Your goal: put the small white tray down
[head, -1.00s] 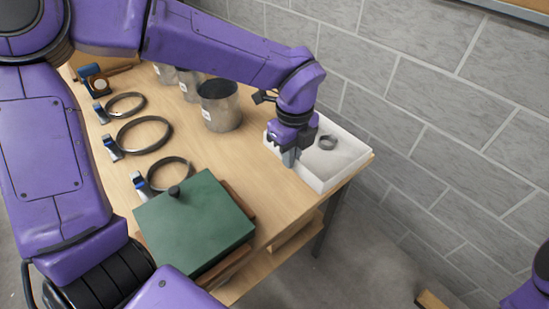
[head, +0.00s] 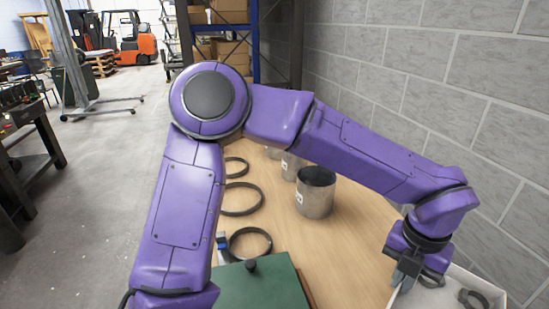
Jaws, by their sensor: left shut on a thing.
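The small white tray (head: 447,298) is at the bottom right of the head view, cut off by the frame's lower edge. A dark ring (head: 473,299) lies inside it. My left gripper (head: 398,279) points down at the tray's left side and is shut on its wall. The gripper hides part of that wall. The tray is at the table's right end; whether it touches the tabletop cannot be told. My right gripper is out of view.
The wooden table (head: 345,240) has bare room left of the tray. A metal cylinder (head: 315,192), several black rings (head: 241,198) and a green lidded box (head: 262,286) stand or lie on it. A grey block wall (head: 440,85) runs along the right.

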